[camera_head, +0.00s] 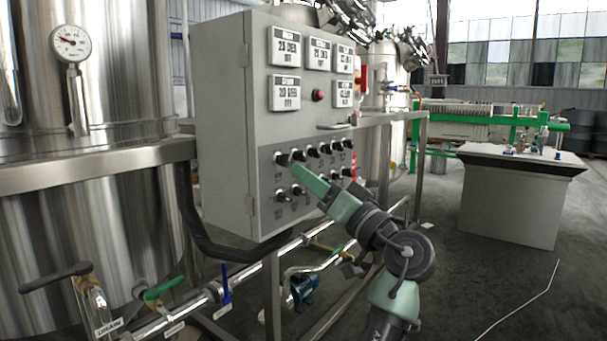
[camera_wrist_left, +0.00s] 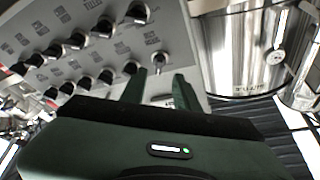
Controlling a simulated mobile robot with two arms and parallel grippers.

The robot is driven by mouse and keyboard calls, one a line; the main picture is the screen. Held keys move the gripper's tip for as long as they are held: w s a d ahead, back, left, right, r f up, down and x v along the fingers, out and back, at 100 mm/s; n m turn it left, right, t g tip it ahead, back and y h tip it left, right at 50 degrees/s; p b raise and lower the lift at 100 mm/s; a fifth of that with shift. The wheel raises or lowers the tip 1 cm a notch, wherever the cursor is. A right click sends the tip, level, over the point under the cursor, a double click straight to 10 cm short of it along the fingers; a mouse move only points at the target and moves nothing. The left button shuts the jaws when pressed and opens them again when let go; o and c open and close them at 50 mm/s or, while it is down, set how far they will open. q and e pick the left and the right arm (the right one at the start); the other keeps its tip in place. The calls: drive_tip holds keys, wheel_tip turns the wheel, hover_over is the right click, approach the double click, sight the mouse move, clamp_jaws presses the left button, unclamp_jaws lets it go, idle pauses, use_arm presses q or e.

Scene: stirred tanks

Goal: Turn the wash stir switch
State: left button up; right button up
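A grey control box (camera_head: 225,120) carries two rows of small black switches on its front. Their labels are too small to read, so I cannot tell which is the wash stir switch. My left gripper (camera_head: 296,166) points at the leftmost upper-row switch (camera_head: 282,159). In the wrist view, my left gripper (camera_wrist_left: 162,76) has its two dark green fingers apart. That same end switch (camera_wrist_left: 159,60) shows between and just beyond the fingertips, and I see no finger touching it. My right gripper is not in view.
Display plates and a red button (camera_head: 318,95) sit above the switches. A large steel tank (camera_head: 90,190) stands at the left. Pipes with valve handles run below the box. A grey bench (camera_head: 510,200) stands at the right, with open floor before it.

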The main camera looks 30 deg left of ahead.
sight(288, 163)
use_arm(q)
drive_tip(key=x, duration=0.6)
drive_tip(key=shift+b, duration=0.35)
drive_tip(key=shift+f, duration=0.1)
clamp_jaws()
